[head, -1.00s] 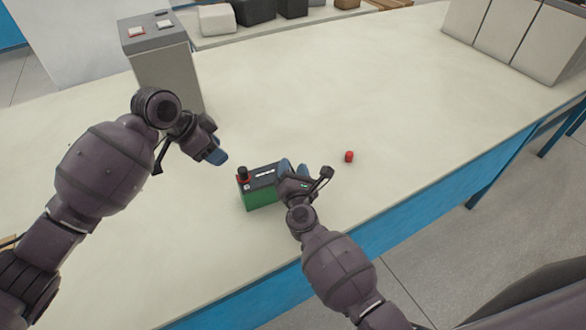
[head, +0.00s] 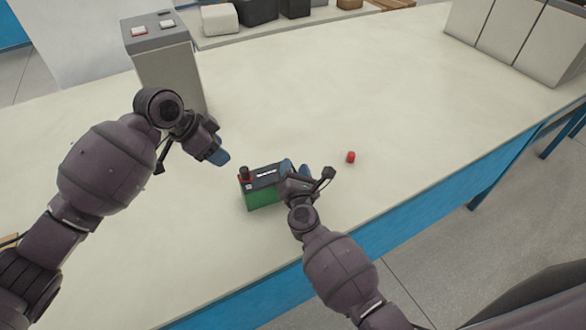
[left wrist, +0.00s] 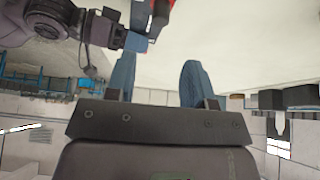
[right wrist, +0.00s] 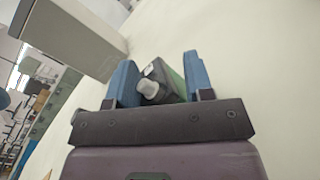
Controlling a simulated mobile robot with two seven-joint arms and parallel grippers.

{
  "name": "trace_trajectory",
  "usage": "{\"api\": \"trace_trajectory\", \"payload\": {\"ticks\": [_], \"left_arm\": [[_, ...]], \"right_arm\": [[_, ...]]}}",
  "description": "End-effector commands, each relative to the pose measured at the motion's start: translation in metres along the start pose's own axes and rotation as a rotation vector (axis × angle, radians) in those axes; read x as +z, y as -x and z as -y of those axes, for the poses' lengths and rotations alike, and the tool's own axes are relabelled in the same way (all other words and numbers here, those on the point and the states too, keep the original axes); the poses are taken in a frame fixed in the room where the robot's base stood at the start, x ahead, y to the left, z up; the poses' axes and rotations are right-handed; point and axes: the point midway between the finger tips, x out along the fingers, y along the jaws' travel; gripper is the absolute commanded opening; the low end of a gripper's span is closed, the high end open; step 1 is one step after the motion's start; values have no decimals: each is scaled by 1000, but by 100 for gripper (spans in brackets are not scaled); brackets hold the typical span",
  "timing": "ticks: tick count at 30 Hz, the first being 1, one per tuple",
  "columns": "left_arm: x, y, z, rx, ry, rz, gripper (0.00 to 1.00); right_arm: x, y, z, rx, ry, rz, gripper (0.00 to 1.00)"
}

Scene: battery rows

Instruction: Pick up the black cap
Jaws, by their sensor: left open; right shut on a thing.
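A green battery with a dark top (head: 264,196) stands on the table. A black cap (head: 244,171) sits on its left end, above a red ring. A small red cap (head: 350,157) lies on the table to the right. My right gripper (head: 296,170) is shut on the battery's right end. The right wrist view shows the battery (right wrist: 165,75) and a grey terminal post between the fingers. My left gripper (head: 221,153) is open and empty, up and to the left of the black cap. In the left wrist view its fingers (left wrist: 157,80) are spread apart.
A grey box with a red and a white button (head: 165,65) stands at the back left. Pale grey boxes (head: 520,35) stand at the back right. Several light and dark blocks (head: 255,10) sit along the back.

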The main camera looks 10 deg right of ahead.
Motion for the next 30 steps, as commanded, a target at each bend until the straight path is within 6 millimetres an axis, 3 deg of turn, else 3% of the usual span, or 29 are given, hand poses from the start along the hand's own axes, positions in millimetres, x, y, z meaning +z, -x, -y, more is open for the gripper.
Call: {"api": "trace_trajectory", "payload": {"ticks": [2,8,12,17,24,30], "left_arm": [[-5,1,0,-2,-6,-5,58],[-52,0,-12,-7,-47,-19,58],[-70,-5,-18,-47,99,86,58],[-67,-6,-18,-114,321,198,58],[-47,-4,-14,-219,616,311,58],[-41,-3,-14,-250,731,336,58]], "right_arm": [[-5,2,1,-3,-7,-10,0],[-5,2,1,-3,-8,-11,0],[-5,2,2,-3,-8,-11,0],[-5,2,2,-4,-7,-11,0],[-6,3,2,-4,-7,-12,0],[-6,3,2,-4,-7,-12,0]]}}
